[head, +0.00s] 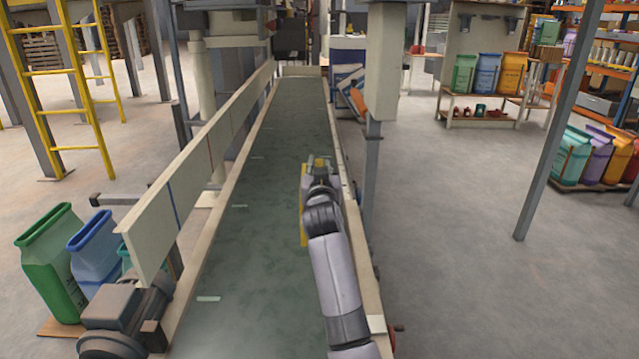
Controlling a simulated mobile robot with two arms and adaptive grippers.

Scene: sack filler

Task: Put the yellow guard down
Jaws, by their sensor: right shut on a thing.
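The yellow guard (304,228) shows as a narrow upright yellow strip along the left side of my right arm, over the right half of the conveyor belt. Most of it is hidden behind my wrist and gripper. My right gripper (319,165) is shut on the guard, with a bit of yellow also showing at its tip. I cannot tell whether the guard touches the belt. My left gripper is not in view.
The green conveyor belt (262,150) runs away from me and is otherwise clear. A pale side board (190,190) borders it on the left, and a low rail on the right. A grey post (372,180) stands just right of the belt. Open sacks (52,262) stand at lower left.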

